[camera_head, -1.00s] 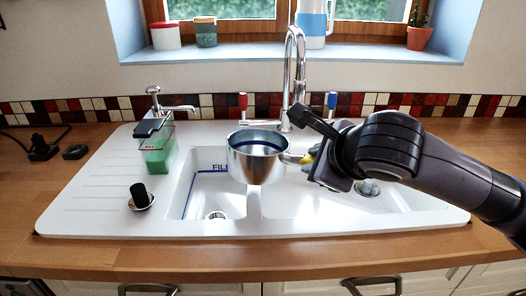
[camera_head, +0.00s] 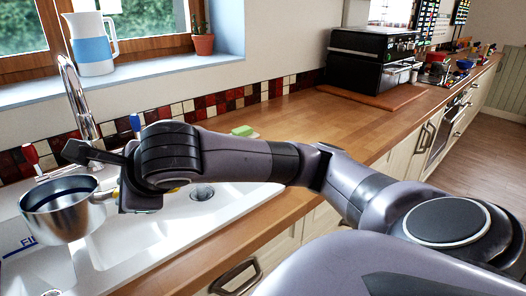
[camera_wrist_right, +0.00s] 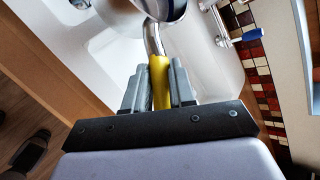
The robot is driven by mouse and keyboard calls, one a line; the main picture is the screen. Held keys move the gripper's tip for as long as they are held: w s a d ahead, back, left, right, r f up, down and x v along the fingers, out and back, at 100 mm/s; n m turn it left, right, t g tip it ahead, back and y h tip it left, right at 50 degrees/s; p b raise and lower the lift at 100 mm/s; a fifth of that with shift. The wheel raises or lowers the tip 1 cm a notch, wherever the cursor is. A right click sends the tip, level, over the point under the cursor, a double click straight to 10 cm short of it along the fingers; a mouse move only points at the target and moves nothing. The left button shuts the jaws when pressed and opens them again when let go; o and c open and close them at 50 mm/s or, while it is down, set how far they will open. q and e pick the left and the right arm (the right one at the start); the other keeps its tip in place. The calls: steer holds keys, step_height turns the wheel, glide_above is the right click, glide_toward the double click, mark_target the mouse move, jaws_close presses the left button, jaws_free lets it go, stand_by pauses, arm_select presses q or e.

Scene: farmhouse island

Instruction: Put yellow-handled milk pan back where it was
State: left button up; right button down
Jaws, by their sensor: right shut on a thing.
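The milk pan (camera_head: 62,212) is a shiny steel pan held upright above the white sink at the left of the head view. My right gripper (camera_head: 118,190) is at its handle, mostly hidden behind my own wrist there. In the right wrist view the gripper (camera_wrist_right: 159,88) is shut on the yellow handle (camera_wrist_right: 160,75), with a grey finger on each side. Part of the pan's steel bowl (camera_wrist_right: 160,8) shows at the top of that view. My left gripper is in neither view.
The sink (camera_head: 150,240) with its tall tap (camera_head: 78,100) lies under and behind the pan. A wooden counter (camera_head: 310,125) runs right, mostly clear, to a black oven (camera_head: 370,58) on a board. A green sponge-like item (camera_head: 243,131) lies behind my arm.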

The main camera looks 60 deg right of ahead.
steer(key=s+d+r+m+h+b, duration=0.1)
steer(key=d+m+h, duration=0.1)
steer(key=d, duration=1.3)
steer(key=s+d+m+h+b, duration=0.1)
steer(key=d+m+h+b, duration=0.1)
steer(key=d, duration=1.3)
steer(key=s+d+r+h+b, duration=0.1)
steer(key=s+d+r, duration=0.5)
steer(key=s+d, duration=0.35)
steer(key=s+d+r+b, duration=0.1)
steer(key=s+d+r, duration=0.5)
steer(key=s+d, duration=0.3)
steer(key=shift+g, duration=0.3)
steer(key=f, duration=0.6)
steer(key=f+b, duration=0.1)
steer(key=f, duration=0.6)
steer(key=d+f+b, duration=0.1)
steer(key=f, duration=0.5)
steer(key=shift+w+d+f, duration=0.1)
steer(key=shift+w+f, duration=0.15)
steer(key=shift+f, duration=0.15)
steer(key=c, duration=0.9)
jaws_free()
steer(key=shift+f, duration=0.15)
steer(key=shift+c, duration=0.2)
